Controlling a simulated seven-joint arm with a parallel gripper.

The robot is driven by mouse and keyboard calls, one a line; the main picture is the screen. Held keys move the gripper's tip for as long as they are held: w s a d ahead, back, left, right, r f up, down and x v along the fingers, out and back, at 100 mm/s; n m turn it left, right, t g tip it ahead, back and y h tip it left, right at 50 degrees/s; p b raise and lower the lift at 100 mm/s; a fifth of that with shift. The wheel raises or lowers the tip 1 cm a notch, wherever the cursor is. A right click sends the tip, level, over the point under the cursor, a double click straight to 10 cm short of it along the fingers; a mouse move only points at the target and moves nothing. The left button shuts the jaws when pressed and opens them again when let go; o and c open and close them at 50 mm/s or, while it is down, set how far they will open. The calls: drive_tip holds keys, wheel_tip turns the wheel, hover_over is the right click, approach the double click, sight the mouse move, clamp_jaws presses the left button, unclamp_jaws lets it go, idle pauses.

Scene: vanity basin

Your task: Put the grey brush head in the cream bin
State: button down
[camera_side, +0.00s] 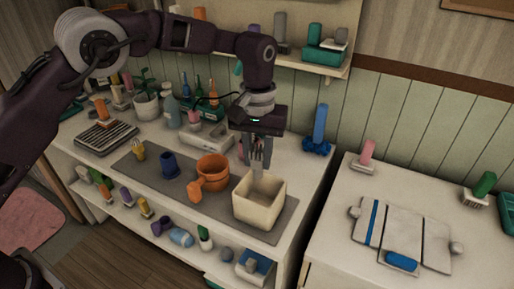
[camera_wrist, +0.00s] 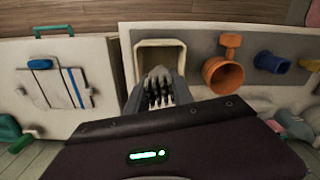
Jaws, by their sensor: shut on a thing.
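The cream bin (camera_side: 258,213) is an open square box on the grey mat, at the mat's right end in the side view. It also shows in the wrist view (camera_wrist: 142,45), with its opening upward and its near part hidden behind my gripper. My gripper (camera_side: 257,158) points down just above the bin's back rim in the side view.
A blue brush (camera_side: 319,133) stands behind right. A separate white cabinet (camera_side: 330,242) is at right.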

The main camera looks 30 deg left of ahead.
wheel_tip(320, 180, down, 13)
drive_tip(key=shift+f, duration=0.1)
idle(0.4)
drive_tip(key=shift+f, duration=0.45)
idle(0.5)
drive_tip(key=c, duration=1)
unclamp_jaws()
wheel_tip(320, 180, up, 7)
drive_tip(key=shift+r, duration=0.1)
drive_tip(key=shift+r, duration=2.2)
